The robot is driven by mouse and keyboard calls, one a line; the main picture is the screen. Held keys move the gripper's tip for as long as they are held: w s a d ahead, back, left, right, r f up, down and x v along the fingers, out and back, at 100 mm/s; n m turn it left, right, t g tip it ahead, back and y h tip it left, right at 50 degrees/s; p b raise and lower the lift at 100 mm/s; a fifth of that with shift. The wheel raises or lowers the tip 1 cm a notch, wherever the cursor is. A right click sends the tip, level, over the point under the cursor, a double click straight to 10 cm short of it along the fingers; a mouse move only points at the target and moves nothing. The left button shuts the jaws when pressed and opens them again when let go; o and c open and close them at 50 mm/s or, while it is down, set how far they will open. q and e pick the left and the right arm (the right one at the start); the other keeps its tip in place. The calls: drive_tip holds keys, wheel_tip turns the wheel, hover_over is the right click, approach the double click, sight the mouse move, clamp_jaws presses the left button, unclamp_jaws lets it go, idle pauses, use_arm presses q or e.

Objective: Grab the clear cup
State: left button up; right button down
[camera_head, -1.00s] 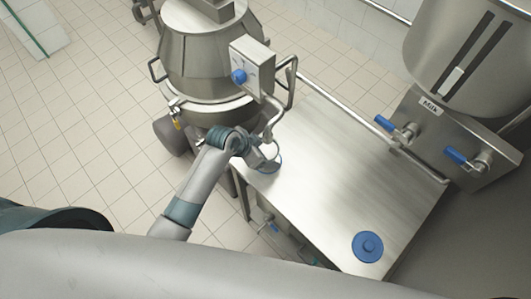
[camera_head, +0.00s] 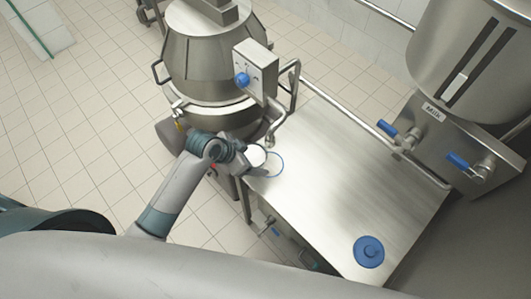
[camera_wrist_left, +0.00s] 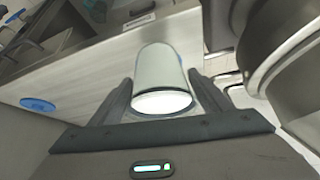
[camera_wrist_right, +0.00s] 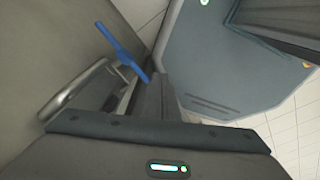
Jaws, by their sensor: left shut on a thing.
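My left gripper (camera_head: 258,166) is shut on a pale cup with white in its round end (camera_head: 256,155), at the left end of the steel table. In the left wrist view the cup (camera_wrist_left: 160,72) stands between the two dark fingers (camera_wrist_left: 162,85), one on each side. A blue bar (camera_wrist_right: 118,48) and a curved metal part (camera_wrist_right: 75,92) are near those fingers.
The steel table (camera_head: 340,170) is mostly bare, with a blue round lid (camera_head: 368,252) near its front. A large steel kettle (camera_head: 215,60) stands behind left. The milk tank (camera_head: 470,60) with blue-handled taps (camera_head: 388,127) stands at the right, beside a rail.

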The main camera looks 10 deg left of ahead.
use_arm(q)
drive_tip(key=s+a, duration=0.8)
drive_tip(key=s, duration=0.1)
drive_tip(key=shift+a, duration=0.4)
